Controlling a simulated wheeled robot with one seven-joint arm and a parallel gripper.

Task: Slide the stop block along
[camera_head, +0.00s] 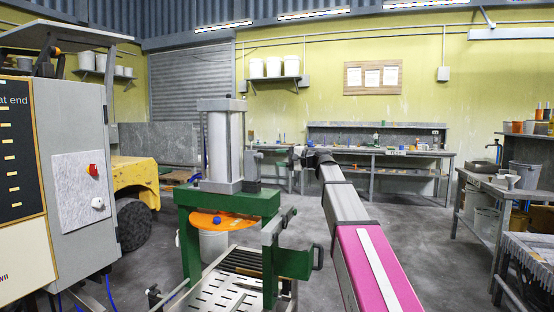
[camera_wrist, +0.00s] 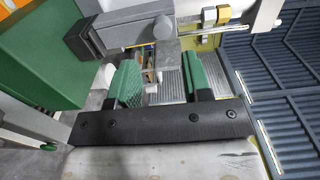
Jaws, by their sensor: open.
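My gripper (camera_wrist: 164,76) shows two green fingers set apart, with nothing between them. In the head view its end (camera_head: 298,153) is small, beyond the tip of my arm and right of the press cylinder. The green press (camera_head: 228,201) stands in the middle, with an orange disc (camera_head: 210,220) over a pale pail (camera_head: 213,244). In the wrist view a grey bar (camera_wrist: 125,27) with a dark block (camera_wrist: 85,38) at its left end lies past the fingertips. A rod farther right carries brass-yellow pieces (camera_wrist: 222,15). I cannot tell which piece is the stop block.
A grey cabinet (camera_head: 72,150) stands close on the left, with a yellow vehicle (camera_head: 135,177) behind it. A slotted metal bed (camera_head: 228,292) lies before the press. Workbenches (camera_head: 385,152) line the back and right (camera_head: 510,188). Open floor (camera_head: 425,230) lies right of my arm.

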